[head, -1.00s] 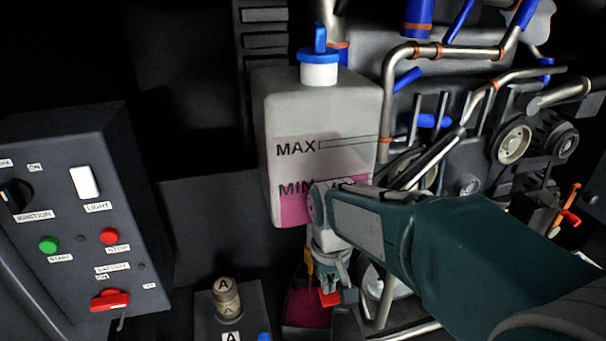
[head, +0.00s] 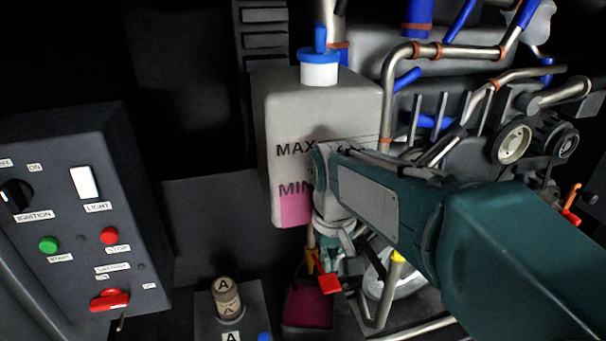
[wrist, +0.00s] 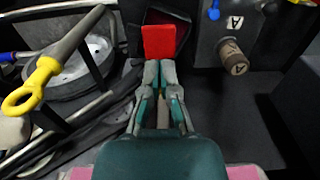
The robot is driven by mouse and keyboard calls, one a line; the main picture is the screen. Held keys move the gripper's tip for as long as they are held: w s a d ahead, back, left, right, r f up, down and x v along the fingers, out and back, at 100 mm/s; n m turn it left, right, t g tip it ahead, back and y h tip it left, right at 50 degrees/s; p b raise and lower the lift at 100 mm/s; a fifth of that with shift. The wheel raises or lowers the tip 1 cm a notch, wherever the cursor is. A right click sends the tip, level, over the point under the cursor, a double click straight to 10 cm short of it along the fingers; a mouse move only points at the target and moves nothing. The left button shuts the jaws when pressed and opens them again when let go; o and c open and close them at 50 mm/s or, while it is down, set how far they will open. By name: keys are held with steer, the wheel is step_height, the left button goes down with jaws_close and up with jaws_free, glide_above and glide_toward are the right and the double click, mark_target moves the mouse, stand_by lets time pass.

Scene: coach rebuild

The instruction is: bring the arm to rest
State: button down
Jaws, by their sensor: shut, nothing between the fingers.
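My gripper (head: 326,266) hangs pointing down in front of the white coolant tank (head: 285,110), below its MIN mark. In the wrist view my gripper (wrist: 159,72) has its fingers together, with nothing held between them. A flat red piece (wrist: 164,42) shows just beyond the fingertips, and it also shows in the head view (head: 329,284). I cannot tell whether it touches the fingers. My green forearm hides the tank's lower right part and some of the engine.
A dark bin with a maroon inside (head: 308,305) lies below my gripper. A switch panel (head: 75,200) stands at left, and a cylinder marked A (head: 227,297) at bottom centre. Engine pipes (head: 440,50) crowd the right. A yellow-ringed handle (wrist: 35,88) lies left in the wrist view.

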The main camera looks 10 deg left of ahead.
steer(key=shift+r, duration=0.85)
steer(key=shift+s+d, duration=0.1)
steer(key=shift+d, duration=0.15)
steer(key=s+d+f+m+t, duration=0.1)
steer(key=s+d+m+t, duration=0.4)
steer(key=s+d, duration=0.8)
steer(key=d, duration=0.5)
steer(key=shift+s+t, duration=0.3)
steer(key=shift+s, duration=0.05)
